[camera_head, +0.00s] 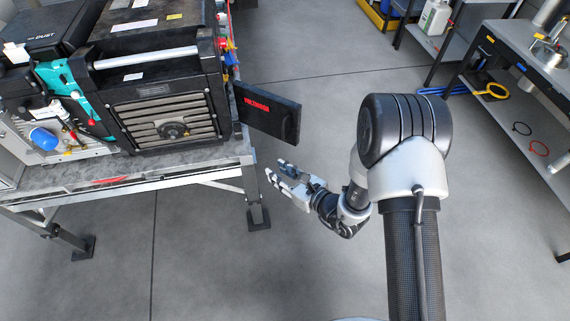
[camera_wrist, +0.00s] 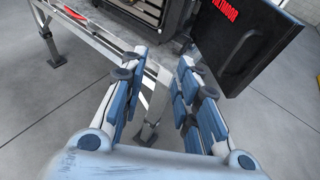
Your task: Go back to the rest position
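My gripper (camera_head: 281,179) is in the middle of the head view, over the grey floor, below and right of the black open door panel (camera_head: 267,113) with red lettering. In the wrist view my gripper (camera_wrist: 158,72) shows its two blue-and-grey fingers spread wide apart with nothing between them. The same door panel (camera_wrist: 252,42) stands beyond the right finger in the wrist view. The gripper appears apart from it. The black machine (camera_head: 165,100) that bears the door sits on the bench at the left.
The metal bench (camera_head: 200,178) fills the left, its leg (camera_head: 253,200) close to my gripper. A teal fitting (camera_head: 62,80) and a blue-capped part (camera_head: 43,139) lie left of the machine. A dark workbench (camera_head: 520,60) stands at the right.

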